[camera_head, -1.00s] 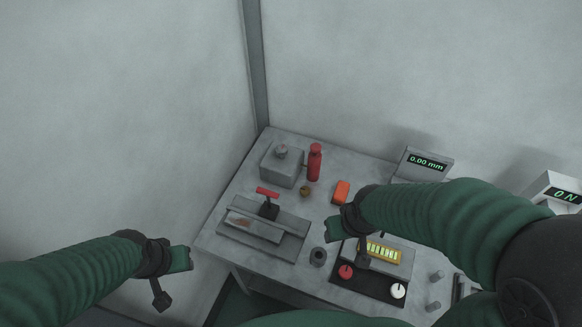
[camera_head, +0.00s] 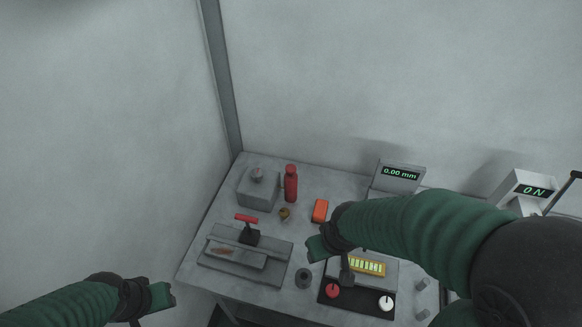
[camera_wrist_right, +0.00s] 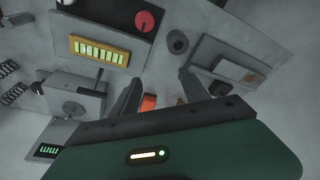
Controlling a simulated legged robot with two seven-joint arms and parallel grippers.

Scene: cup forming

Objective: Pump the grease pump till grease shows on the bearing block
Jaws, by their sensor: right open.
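I cannot tell for sure which part is the grease pump. A black stand with a red T-handle (camera_head: 246,219) rises behind a low grey plate (camera_head: 238,262) at the table's left. A grey block with a rounded cap (camera_head: 258,188), possibly the bearing block, stands at the back left; I make out no grease on it. My right gripper (camera_head: 331,262) is open and empty above the table, front of the orange block. Its spread fingers (camera_wrist_right: 160,84) show in the right wrist view.
A red bottle (camera_head: 291,184), small brass piece (camera_head: 284,214) and orange block (camera_head: 320,210) stand mid-table. A grey ring (camera_head: 303,278) lies in front. A black panel with red (camera_head: 333,291) and white (camera_head: 386,302) knobs is at right. Displays read 0.00 mm (camera_head: 400,174) and 0 N (camera_head: 534,190).

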